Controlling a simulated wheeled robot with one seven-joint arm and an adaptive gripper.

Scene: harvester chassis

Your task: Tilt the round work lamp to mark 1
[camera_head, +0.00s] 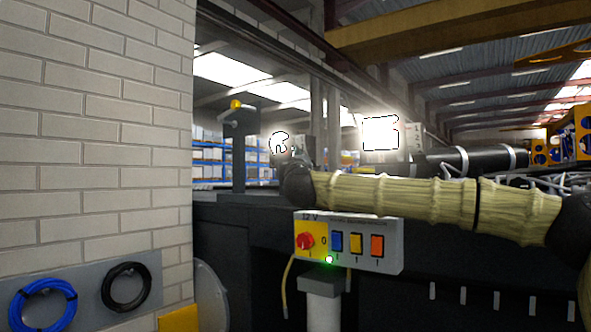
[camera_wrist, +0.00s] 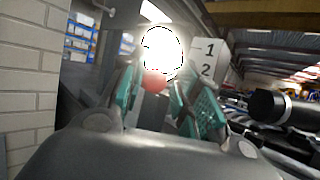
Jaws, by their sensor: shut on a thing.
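The round work lamp (camera_wrist: 162,50) glows bright white in the wrist view, just beyond my fingers. In the head view it shows as a small bright disc (camera_head: 280,143) above my wrist. A pale mark plate (camera_wrist: 208,62) with the numbers 1 and 2 stands right of the lamp in the wrist view. A reddish round knob (camera_wrist: 154,82) sits below the lamp. My gripper (camera_wrist: 158,92) has its teal fingers on either side of this knob and is shut on it. Glare hides the lamp's face, and I cannot tell which mark it stands at.
A lit square lamp (camera_head: 380,133) stands to the right, with a numbered plate (camera_head: 414,138) beside it. A switch box (camera_head: 348,242) with a red knob, coloured rockers and a green light sits below my arm. A brick wall (camera_head: 95,130) fills the left. A dark cylinder (camera_wrist: 268,106) lies right of my gripper.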

